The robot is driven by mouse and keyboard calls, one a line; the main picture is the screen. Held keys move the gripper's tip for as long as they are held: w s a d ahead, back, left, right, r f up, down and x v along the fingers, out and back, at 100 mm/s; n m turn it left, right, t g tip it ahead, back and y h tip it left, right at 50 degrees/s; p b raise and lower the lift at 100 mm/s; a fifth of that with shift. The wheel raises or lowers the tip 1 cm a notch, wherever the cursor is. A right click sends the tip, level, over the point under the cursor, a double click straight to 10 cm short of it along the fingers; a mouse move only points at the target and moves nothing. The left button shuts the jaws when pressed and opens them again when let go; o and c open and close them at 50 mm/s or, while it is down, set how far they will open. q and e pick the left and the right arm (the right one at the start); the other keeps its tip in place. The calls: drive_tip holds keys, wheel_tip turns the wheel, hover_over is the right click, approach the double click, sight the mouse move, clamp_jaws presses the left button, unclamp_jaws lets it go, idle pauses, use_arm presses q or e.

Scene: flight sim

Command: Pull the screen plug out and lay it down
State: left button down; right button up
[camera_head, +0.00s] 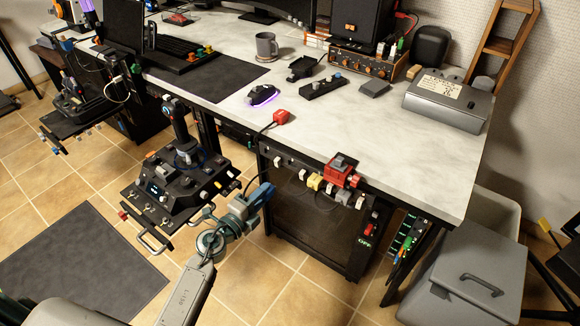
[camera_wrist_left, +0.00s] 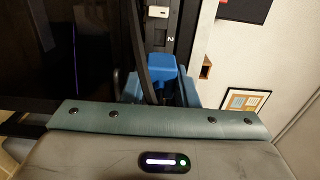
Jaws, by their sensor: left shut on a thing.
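My left gripper (camera_head: 266,190) reaches in from the bottom of the head view, low in front of the desk's front edge. In the left wrist view its jaws (camera_wrist_left: 160,90) are shut on a blue plug (camera_wrist_left: 161,66), one finger on each side. A black strip (camera_wrist_left: 178,22) marked 2 runs just beyond the plug, and a dark cable passes close on its left. I cannot tell whether the plug still touches the strip. In the head view a row of white, yellow and grey plugs (camera_head: 314,182) sits under the desk edge, right of the gripper. My right gripper is not in view.
A red device (camera_head: 341,169) is at the desk edge and a red plug-like piece (camera_head: 281,117) lies on the desktop. The joystick panel (camera_head: 180,180) stands close left of my arm. The desktop (camera_head: 400,150) has bare room at front right. A grey bin (camera_head: 468,275) stands right.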

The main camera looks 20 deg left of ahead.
use_arm(q)
drive_tip(key=shift+v, duration=2.4)
drive_tip(key=shift+r, duration=0.1)
wheel_tip(320, 180, up, 20)
drive_tip(key=p, duration=2.1)
drive_tip(key=shift+f, duration=0.25)
